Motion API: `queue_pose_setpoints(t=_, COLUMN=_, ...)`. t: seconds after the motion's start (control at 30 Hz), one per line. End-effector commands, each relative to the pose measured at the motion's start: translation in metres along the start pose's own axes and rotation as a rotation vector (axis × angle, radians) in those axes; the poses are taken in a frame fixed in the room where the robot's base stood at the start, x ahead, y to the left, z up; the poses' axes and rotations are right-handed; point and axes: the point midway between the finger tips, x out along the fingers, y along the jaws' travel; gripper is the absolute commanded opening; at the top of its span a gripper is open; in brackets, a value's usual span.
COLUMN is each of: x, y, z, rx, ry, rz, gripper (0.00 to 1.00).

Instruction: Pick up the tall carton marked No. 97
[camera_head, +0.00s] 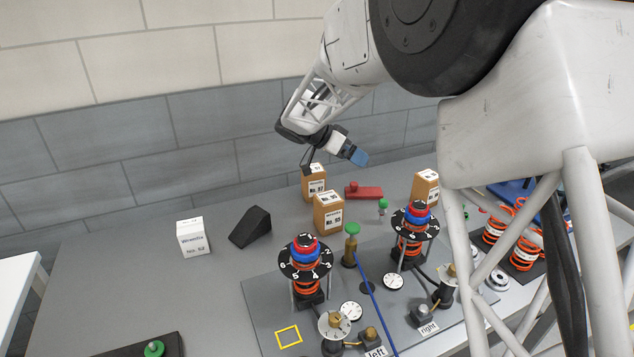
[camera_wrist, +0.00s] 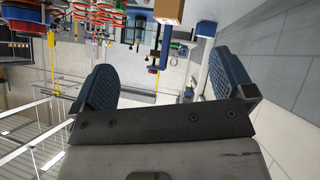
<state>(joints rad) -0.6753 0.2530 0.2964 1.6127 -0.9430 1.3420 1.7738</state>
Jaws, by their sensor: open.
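A tall brown carton (camera_head: 313,187) with a white label stands toward the back of the grey table in the head view; its small print seems to read No. 97. My gripper (camera_head: 358,157) is above and to the right of it, apart from it, with blue fingers. In the wrist view my gripper (camera_wrist: 163,68) is open, with nothing between its blue pads. A brown box (camera_wrist: 169,11) shows at that view's top edge; I cannot tell which carton it is.
A similar carton (camera_head: 328,213) stands just in front, and another (camera_head: 426,186) to the right. A red block (camera_head: 364,192), black wedge (camera_head: 250,227) and white box (camera_head: 193,238) are nearby. Spring posts (camera_head: 305,262) rise from the front plate. Table left of the white box is clear.

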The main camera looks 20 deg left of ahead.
Motion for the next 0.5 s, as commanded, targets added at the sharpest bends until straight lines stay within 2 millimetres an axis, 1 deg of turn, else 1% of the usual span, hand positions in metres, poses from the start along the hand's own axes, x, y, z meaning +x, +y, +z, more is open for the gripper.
queue_pose_setpoints(t=0.03, x=-0.007, y=-0.018, z=0.011, rx=0.016, ry=0.025, rz=-0.006, gripper=1.0)
queue_pose_setpoints(t=0.17, x=-0.024, y=-0.058, z=0.034, rx=0.075, ry=0.094, rz=-0.024, gripper=1.0)
queue_pose_setpoints(t=0.3, x=-0.043, y=-0.098, z=0.061, rx=0.141, ry=0.165, rz=-0.053, gripper=1.0)
queue_pose_setpoints(t=0.4, x=-0.055, y=-0.121, z=0.08, rx=0.184, ry=0.206, rz=-0.075, gripper=1.0)
queue_pose_setpoints(t=0.5, x=-0.064, y=-0.138, z=0.094, rx=0.219, ry=0.239, rz=-0.094, gripper=1.0)
